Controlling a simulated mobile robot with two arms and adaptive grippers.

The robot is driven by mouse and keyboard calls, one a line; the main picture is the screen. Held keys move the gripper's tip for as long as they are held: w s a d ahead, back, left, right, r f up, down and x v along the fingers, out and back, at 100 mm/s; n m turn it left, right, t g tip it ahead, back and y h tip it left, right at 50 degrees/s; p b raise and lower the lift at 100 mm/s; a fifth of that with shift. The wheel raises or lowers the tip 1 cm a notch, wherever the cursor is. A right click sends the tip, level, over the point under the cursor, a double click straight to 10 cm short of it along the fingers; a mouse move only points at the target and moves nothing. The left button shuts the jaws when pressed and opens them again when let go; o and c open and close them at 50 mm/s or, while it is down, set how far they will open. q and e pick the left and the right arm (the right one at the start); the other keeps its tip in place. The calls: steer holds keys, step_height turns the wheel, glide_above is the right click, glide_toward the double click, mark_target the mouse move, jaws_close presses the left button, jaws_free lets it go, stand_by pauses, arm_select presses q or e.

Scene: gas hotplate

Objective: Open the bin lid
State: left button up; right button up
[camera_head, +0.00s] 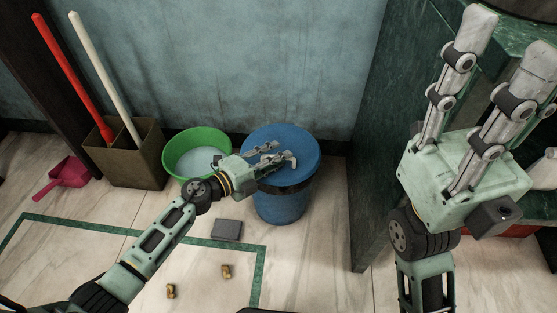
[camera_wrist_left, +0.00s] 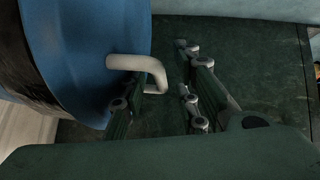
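A blue bin (camera_head: 281,205) stands on the floor against the wall, its round blue lid (camera_head: 285,139) lying closed on top. A pale curved handle (camera_wrist_left: 137,62) sticks out from the lid in the left wrist view. My left gripper (camera_head: 279,154) is over the lid, and its fingers (camera_wrist_left: 165,95) are spread apart. The handle's bent end reaches into the gap between them; I cannot tell whether a finger touches it. My right gripper (camera_head: 512,50) is raised at the right, fingers apart and empty.
A green basin (camera_head: 170,158) stands close to the bin's left. A brown box (camera_head: 150,165) with red and white poles and a pink dustpan (camera_head: 65,180) are further left. A dark green counter side (camera_head: 385,120) rises right of the bin. Small objects lie on the floor in front.

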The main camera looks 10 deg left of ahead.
arm_select(q)
steer(key=shift+w+d+f, duration=0.1)
steer(key=shift+w+d, duration=0.25)
steer(key=shift+d, duration=0.05)
steer(key=shift+c, duration=0.2)
jaws_close()
